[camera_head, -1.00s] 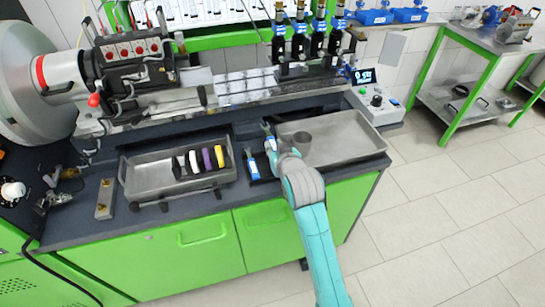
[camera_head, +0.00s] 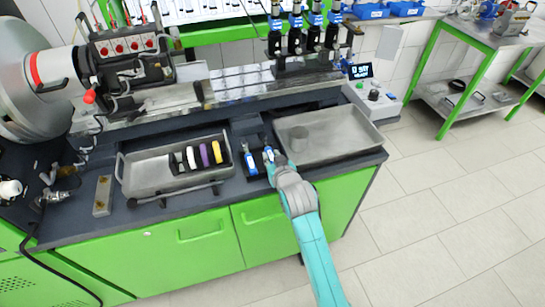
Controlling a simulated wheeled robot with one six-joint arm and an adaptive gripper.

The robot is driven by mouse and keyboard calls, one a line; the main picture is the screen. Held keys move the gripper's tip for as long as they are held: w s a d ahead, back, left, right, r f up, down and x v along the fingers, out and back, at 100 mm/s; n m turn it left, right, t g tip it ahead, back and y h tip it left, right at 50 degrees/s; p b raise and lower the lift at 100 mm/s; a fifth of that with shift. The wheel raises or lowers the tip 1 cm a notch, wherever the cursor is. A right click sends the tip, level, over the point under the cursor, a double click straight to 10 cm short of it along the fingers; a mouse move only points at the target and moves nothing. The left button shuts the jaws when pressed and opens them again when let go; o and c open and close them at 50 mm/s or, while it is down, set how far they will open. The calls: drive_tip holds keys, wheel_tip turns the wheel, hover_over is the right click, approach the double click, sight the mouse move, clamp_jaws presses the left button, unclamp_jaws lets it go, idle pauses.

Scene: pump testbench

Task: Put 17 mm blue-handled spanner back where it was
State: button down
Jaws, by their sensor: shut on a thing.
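My gripper (camera_head: 273,163) is low over the bench, at the left edge of the right tray. It is shut on a blue-handled spanner (camera_head: 268,153), of which only a small blue part shows; my gripper hides the rest. Another blue-handled spanner (camera_head: 250,160) lies in a dark holder (camera_head: 256,175) just to the left of my gripper. The size marks are too small to read. I cannot tell whether the held spanner touches the holder.
The left tray (camera_head: 137,178) holds several coloured-handled tools. A dark bar (camera_head: 175,194) lies in front of the left tray. A control box (camera_head: 375,103) stands at the back right.

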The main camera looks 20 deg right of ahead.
drive_tip(key=shift+f, duration=0.25)
drive_tip(key=c, duration=1)
unclamp_jaws()
drive_tip(key=shift+r, duration=0.4)
drive_tip(key=v, duration=1.2)
